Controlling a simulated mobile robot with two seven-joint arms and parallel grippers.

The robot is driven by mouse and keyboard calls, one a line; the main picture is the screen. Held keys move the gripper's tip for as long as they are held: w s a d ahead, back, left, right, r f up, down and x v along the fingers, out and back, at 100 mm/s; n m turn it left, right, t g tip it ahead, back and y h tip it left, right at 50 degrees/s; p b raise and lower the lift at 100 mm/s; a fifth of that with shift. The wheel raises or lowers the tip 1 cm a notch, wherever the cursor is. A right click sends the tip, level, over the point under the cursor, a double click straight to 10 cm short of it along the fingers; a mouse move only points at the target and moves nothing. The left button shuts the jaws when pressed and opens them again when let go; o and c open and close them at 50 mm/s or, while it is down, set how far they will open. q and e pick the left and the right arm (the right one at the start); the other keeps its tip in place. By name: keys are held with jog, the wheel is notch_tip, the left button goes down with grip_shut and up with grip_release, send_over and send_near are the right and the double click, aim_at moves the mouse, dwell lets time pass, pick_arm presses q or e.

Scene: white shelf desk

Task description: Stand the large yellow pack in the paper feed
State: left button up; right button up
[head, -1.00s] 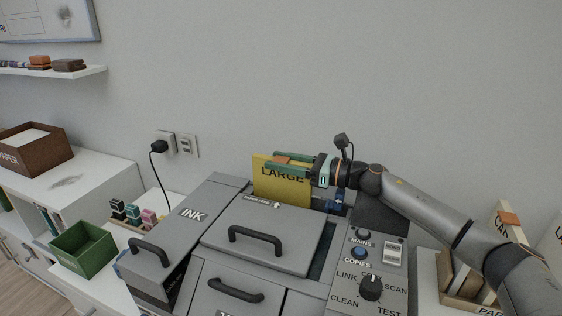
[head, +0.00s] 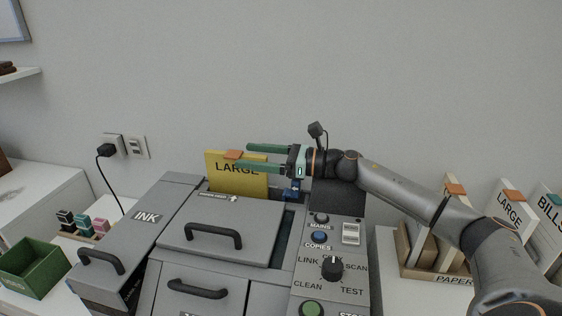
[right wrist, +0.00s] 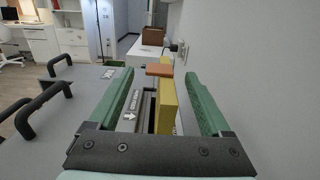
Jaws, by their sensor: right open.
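The large yellow pack (head: 236,178) stands upright at the back of the grey printer, in the paper feed (head: 232,199). An orange tab (head: 233,155) sits on its top edge. In the right wrist view the yellow pack (right wrist: 166,106) stands in the feed slot with its orange tab (right wrist: 159,70) on top. My right gripper (head: 242,157) is open, its green fingers apart on either side of the pack's top, with gaps visible between fingers and pack in the right wrist view (right wrist: 152,100). The pack's lower part is hidden by the printer. My left gripper is out of view.
The printer has an ink lid (head: 146,217), a handled cover (head: 215,232) and a control panel with a dial (head: 332,267). A paper rack (head: 432,268) holds upright packs at right. A green box (head: 34,268) stands at left. The wall is close behind.

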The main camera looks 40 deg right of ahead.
jog(key=b+v, duration=0.2)
jog(key=v, duration=0.5)
jog(key=shift+f, duration=0.1)
jog(key=shift+s+d, duration=0.2)
jog(key=shift+s, duration=0.15)
dwell(0.4)
